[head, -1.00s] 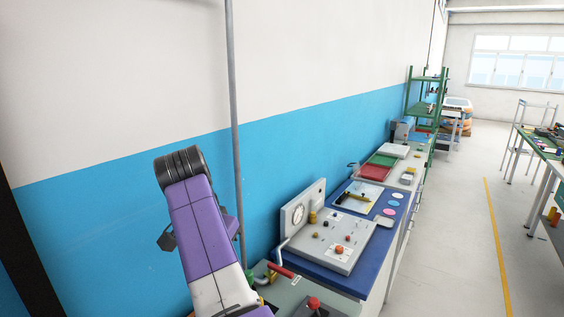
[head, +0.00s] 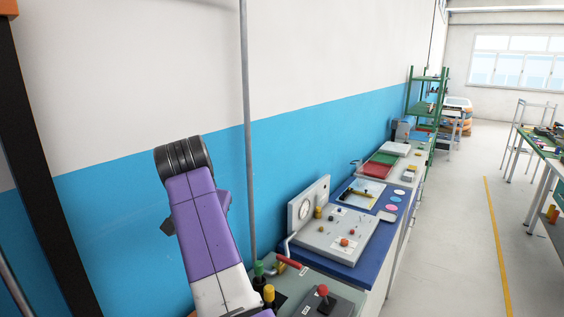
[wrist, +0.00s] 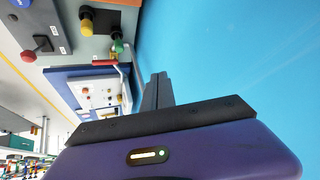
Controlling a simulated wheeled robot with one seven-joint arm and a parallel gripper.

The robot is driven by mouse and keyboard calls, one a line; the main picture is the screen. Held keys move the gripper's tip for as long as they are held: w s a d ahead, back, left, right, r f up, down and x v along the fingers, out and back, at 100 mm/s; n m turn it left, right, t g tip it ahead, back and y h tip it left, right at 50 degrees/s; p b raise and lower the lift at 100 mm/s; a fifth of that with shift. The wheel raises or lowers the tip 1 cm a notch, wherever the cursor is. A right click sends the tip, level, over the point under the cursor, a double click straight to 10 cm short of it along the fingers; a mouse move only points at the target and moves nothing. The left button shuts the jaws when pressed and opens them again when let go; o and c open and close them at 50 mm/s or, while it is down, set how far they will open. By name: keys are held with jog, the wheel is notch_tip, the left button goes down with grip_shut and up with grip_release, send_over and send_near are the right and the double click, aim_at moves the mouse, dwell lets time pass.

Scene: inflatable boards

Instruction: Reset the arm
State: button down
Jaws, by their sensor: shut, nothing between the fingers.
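My gripper (wrist: 158,80) shows in the wrist view as two dark fingers pressed together, with nothing between them. They point toward the blue part of the wall, clear of the bench things. In the head view my purple and white arm rises from the bottom middle, in front of the blue and white wall (head: 110,215). The gripper itself cannot be made out in the head view.
Below and right of my arm stands a bench with a red-knobbed control box (head: 322,300), a green button (head: 258,268) and a grey gauge panel (head: 330,240). A vertical pipe (head: 247,130) runs up the wall. The floor (head: 445,240) at right is open.

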jog(key=w+d+f+n+t+y+b, duration=0.1)
jog(key=d+f+n+t+y+b, duration=0.15)
jog(key=d+f+t, duration=0.45)
jog(key=s+d+f+n+t+y+b, duration=0.1)
jog(key=s+d+f+n+t+y, duration=0.1)
jog(key=s+d+f, duration=0.9)
jog(key=s+d+f+m+h+b, duration=0.1)
jog(key=s+d, duration=0.5)
jog(key=s, duration=0.9)
jog(key=s+d+f+g+h+b, duration=0.1)
jog(key=s+d+f, duration=0.4)
jog(key=s, duration=1)
jog(key=s+d+f+m+h+b, duration=0.1)
jog(key=s+d+f+h+b, duration=0.2)
jog(key=s+d, duration=0.4)
jog(key=s+b, duration=0.1)
jog(key=s, duration=0.8)
jog(key=shift+d+m+g, duration=0.35)
jog(key=shift+d+g, duration=0.05)
jog(key=shift+h, duration=0.25)
